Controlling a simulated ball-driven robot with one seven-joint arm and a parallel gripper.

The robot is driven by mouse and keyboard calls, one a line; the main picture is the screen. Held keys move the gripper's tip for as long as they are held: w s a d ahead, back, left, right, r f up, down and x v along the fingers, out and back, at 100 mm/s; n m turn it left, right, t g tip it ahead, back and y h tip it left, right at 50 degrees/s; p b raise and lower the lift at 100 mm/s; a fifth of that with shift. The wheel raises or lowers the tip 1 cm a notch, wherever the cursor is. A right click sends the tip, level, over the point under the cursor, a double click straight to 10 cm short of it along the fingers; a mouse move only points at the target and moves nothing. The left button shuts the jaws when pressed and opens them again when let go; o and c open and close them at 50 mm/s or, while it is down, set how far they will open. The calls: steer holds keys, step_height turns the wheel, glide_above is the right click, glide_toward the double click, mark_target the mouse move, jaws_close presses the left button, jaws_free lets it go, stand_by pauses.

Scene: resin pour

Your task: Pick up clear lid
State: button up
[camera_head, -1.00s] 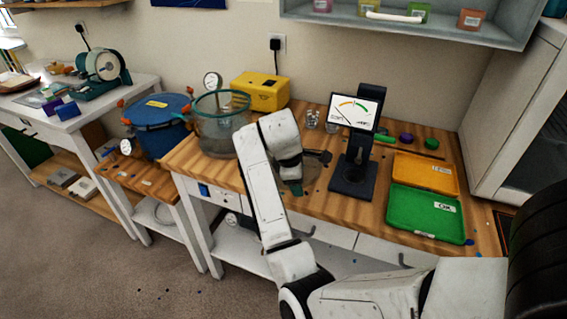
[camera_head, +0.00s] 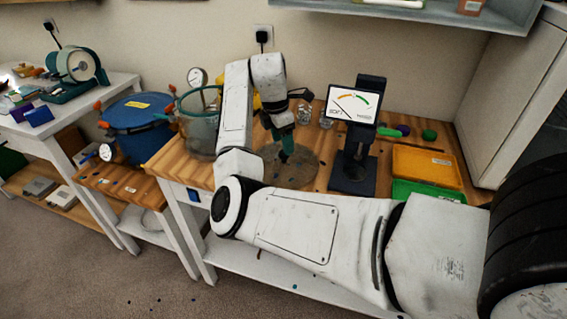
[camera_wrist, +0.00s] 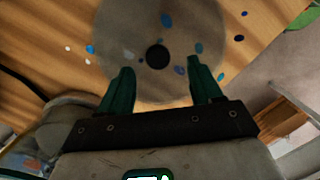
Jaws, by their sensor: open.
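The clear lid (camera_head: 306,171) is a see-through round disc with a dark round knob. It lies flat on the wooden bench top. In the wrist view the lid (camera_wrist: 195,28) fills the upper middle, with its black knob (camera_wrist: 157,57) near the lid's centre. My gripper (camera_head: 285,150) points down over the lid. In the wrist view its green fingers (camera_wrist: 160,70) are open and apart, one on each side of the knob in the picture. Nothing is held. I cannot tell the exact height of the fingertips above the lid.
A clear chamber with a green rim (camera_head: 201,130) stands left of my arm. Orange (camera_head: 425,165) and green (camera_head: 440,194) trays lie further right. A blue pot (camera_head: 140,130) is at left.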

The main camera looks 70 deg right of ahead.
mark_target(284, 159)
steer(key=shift+s+d+f+p, duration=0.1)
steer(key=shift+d+f+p, duration=0.1)
steer(key=shift+f, duration=1.25)
steer(key=shift+s+d+f+p, duration=0.1)
steer(key=shift+d+f, duration=0.1)
steer(key=shift+f, duration=1.2)
steer(key=shift+c, duration=0.4)
jaws_close()
steer(key=shift+r, duration=0.1)
